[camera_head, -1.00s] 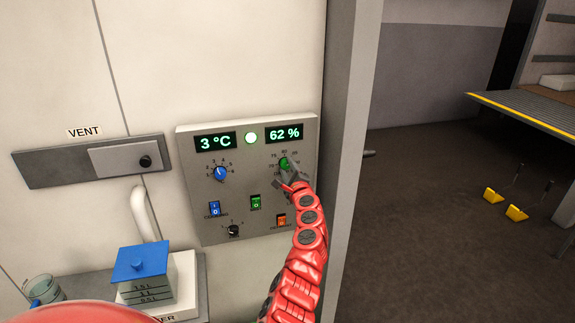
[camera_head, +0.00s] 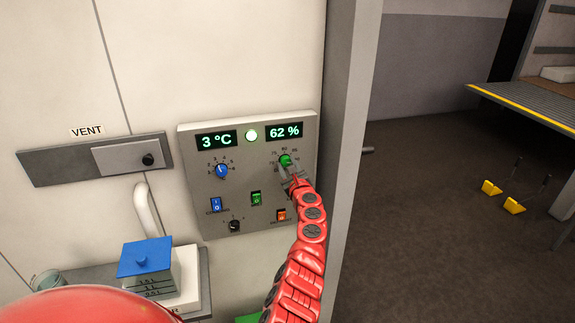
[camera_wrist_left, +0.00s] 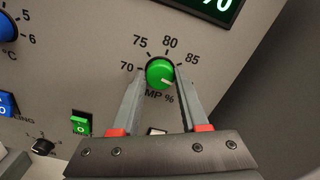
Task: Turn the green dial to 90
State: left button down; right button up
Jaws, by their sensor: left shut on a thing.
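The green dial (camera_head: 285,160) is a round knob at the upper right of the grey control panel (camera_head: 187,215). In the left wrist view the green dial (camera_wrist_left: 158,70) has a white mark pointing right and slightly down. The scale numbers 70, 75, 80 and 85 show around it; 90 cannot be read there. My left gripper (camera_wrist_left: 159,76) is shut on the dial, with one finger on each side. In the head view my left gripper (camera_head: 287,168) reaches the dial from below. My right gripper is not in view.
A display (camera_head: 284,131) above the dial reads 62 %, beside a lit lamp (camera_head: 252,135) and a 3 °C display (camera_head: 216,139). A blue dial (camera_head: 221,170) and several switches share the panel. A wall edge (camera_head: 345,150) stands close right of my arm.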

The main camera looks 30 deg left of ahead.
pick_arm(q)
jog(key=shift+f, duration=0.1)
dwell(0.3)
jog(key=shift+c, duration=2.1)
grip_release()
jog(key=shift+s+d, duration=0.1)
